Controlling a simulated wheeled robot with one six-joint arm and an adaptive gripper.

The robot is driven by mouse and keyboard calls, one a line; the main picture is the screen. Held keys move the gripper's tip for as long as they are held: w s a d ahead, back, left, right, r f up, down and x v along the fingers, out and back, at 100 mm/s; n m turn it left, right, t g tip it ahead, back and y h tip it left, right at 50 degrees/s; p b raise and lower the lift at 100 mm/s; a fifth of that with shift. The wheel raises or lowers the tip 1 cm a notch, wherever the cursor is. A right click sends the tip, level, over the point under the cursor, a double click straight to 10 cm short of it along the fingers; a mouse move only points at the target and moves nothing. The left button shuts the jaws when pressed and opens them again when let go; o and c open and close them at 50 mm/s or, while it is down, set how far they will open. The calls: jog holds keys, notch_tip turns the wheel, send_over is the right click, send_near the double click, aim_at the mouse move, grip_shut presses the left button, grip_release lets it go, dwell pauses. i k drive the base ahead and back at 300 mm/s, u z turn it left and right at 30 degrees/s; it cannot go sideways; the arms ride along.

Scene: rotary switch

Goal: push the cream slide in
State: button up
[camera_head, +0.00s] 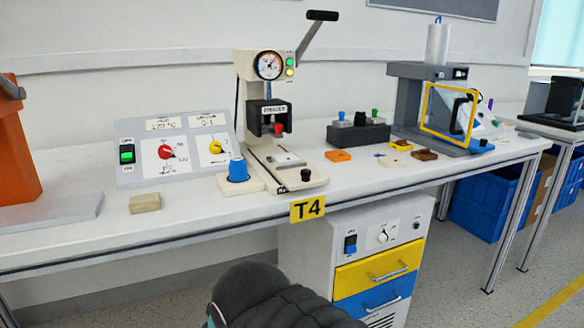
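A cream bench press (253,110) stands at the middle of the white table. Its cream slide (285,175) lies low at the front and sticks out toward the table's front edge. A black round knob (306,174) sits at the slide's front end, and a light grey plate (286,160) lies on it. I cannot tell how far the slide's travel goes. A dark, rounded part of my own arm shows at the bottom, below and in front of the table, well apart from the slide.
A blue knob (237,168) stands left of the slide, and a control panel (175,152) is further left. A wooden block (145,202) lies near the front edge. A drawer cabinet (365,250) is below. An orange block (338,156) lies to the right.

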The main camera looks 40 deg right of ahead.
aim_at(296, 177)
jog(key=z, duration=1)
jog(key=i, duration=0.2)
jog(key=u, duration=0.4)
